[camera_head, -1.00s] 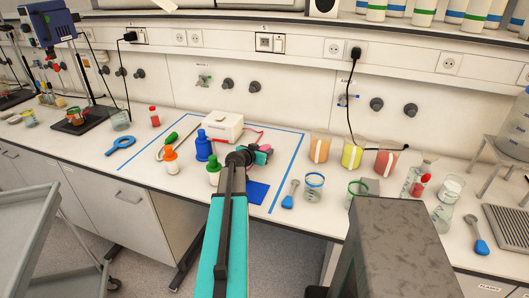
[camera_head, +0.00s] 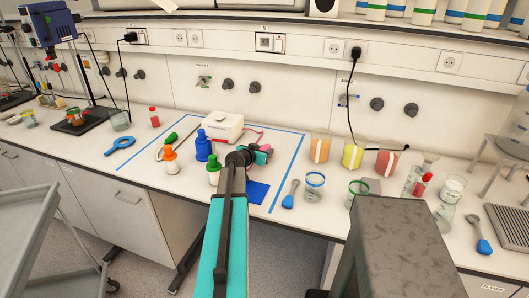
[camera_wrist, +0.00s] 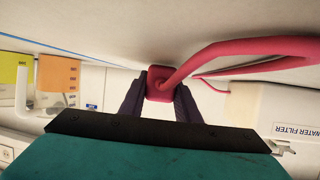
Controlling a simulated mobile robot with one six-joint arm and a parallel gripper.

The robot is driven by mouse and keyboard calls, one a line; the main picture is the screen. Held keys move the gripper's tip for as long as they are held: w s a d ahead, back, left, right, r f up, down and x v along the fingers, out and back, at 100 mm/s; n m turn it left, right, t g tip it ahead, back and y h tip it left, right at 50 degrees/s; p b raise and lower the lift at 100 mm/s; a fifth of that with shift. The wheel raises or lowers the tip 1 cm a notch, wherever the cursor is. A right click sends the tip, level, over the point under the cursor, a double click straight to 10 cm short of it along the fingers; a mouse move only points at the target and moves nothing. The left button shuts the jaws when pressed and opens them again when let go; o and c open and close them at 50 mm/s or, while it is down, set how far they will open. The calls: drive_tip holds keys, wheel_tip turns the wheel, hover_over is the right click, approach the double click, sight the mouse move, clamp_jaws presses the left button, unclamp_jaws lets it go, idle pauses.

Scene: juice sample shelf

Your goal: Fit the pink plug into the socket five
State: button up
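The pink plug (camera_wrist: 160,84) sits between the two dark fingers of my gripper (camera_wrist: 161,100) in the wrist view, with a finger against each side. Its thick pink cable (camera_wrist: 250,50) curves off to the right. In the head view my gripper (camera_head: 266,149) is over the bench, in front of the white box (camera_head: 223,127), and a bit of pink shows at its end. Wall sockets (camera_head: 333,48) line the rail at the back.
A black plug (camera_head: 356,52) with a hanging cord fills one socket. Beakers of orange (camera_head: 320,149), yellow (camera_head: 352,155) and red liquid stand right of my gripper. Blue (camera_head: 203,146) and orange-topped bottles stand left. Blue tape (camera_head: 290,170) marks the bench.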

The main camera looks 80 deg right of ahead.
drive_tip(key=o, duration=0.4)
drive_tip(key=shift+s+a+f, duration=0.1)
drive_tip(key=shift+a+f, duration=0.1)
drive_tip(key=shift+f, duration=0.55)
drive_tip(key=shift+r+p, duration=0.5)
drive_tip(key=shift+p, duration=0.5)
drive_tip(key=shift+d+r+p, duration=0.1)
drive_tip(key=shift+r+p, duration=0.05)
drive_tip(key=shift+p, duration=0.15)
drive_tip(key=shift+a, duration=0.2)
drive_tip(key=shift+r+b+v, duration=0.15)
drive_tip(key=shift+b+v, duration=0.8)
drive_tip(key=shift+v, duration=1.95)
drive_tip(key=shift+r+b+v, duration=0.1)
drive_tip(key=shift+b+v, duration=0.85)
drive_tip(key=shift+v, duration=1.95)
drive_tip(key=shift+w+d, duration=0.15)
drive_tip(key=shift+w, duration=0.05)
drive_tip(key=shift+r, duration=0.2)
